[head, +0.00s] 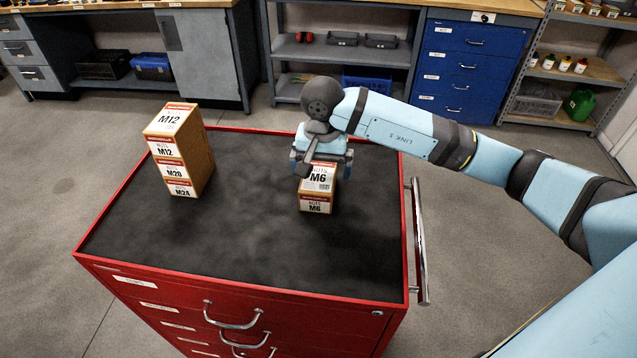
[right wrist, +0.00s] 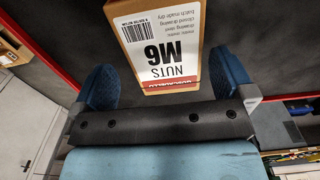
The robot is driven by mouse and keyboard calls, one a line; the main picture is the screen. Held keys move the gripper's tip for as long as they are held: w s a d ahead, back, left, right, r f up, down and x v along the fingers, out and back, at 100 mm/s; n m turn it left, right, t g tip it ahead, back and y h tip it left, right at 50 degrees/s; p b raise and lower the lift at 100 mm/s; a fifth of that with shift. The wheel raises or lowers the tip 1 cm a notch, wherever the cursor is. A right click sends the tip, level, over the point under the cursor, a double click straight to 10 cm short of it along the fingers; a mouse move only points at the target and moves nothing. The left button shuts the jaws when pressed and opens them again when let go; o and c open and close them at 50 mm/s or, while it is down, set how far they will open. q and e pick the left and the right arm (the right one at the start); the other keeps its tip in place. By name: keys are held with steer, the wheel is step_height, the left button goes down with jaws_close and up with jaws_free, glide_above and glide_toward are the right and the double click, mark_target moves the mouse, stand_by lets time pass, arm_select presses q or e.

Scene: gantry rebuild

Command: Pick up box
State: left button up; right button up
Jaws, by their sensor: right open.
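In the right wrist view, the M6 box top (right wrist: 160,45) lies between the blue fingers of the right gripper (right wrist: 163,80), with a visible gap on both sides. The gripper hides the back of the upper box in the head view. My left gripper is not in view.
A taller stack of boxes labelled M12 (head: 165,148), M20 (head: 172,170) and M24 (head: 182,188) stands at the left of the red cabinet (head: 240,290). The mat between and in front of the stacks is clear. A metal handle (head: 419,240) sticks out at the right side.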

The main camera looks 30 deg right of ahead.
mark_target(319, 175)
steer(key=f, duration=0.3)
steer(key=f+p, duration=0.1)
steer(key=shift+s+a+f, duration=0.1)
steer(key=shift+a+f, duration=0.05)
steer(key=shift+a, duration=0.25)
steer(key=shift+f, duration=0.45)
steer(key=c, duration=1)
steer(key=shift+c, duration=1.1)
steer(key=shift+r, duration=0.1)
